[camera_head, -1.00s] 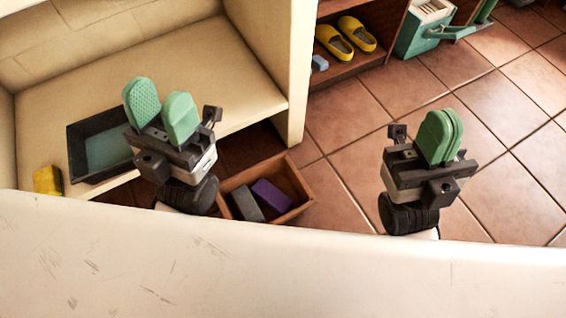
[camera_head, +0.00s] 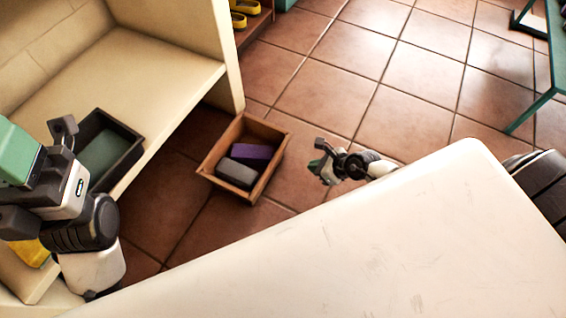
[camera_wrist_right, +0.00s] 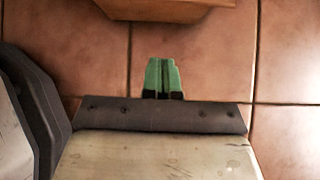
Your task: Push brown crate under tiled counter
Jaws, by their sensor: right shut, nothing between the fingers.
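The brown crate (camera_head: 270,170) stands upright on the tiled floor, with a grey block and a purple block inside. It is out in front of the cream counter (camera_head: 165,85), near the foot of its end post. My right gripper (camera_head: 316,168) is shut and empty, low over the floor just right of the crate, with a small gap. In the right wrist view its green fingers (camera_wrist_right: 163,77) point at the crate's wall (camera_wrist_right: 165,10), apart from it. My left gripper (camera_head: 15,150) is raised at the left edge, partly cut off; its opening cannot be judged.
A black tray (camera_head: 128,160) sits on the counter's ledge, with a yellow sponge (camera_head: 35,253) nearer, partly behind my left arm. Dark floor (camera_head: 165,190) lies left of the crate below the ledge. Yellow shoes (camera_head: 240,10) and a green stand (camera_head: 545,95) are farther back. Floor tiles behind are clear.

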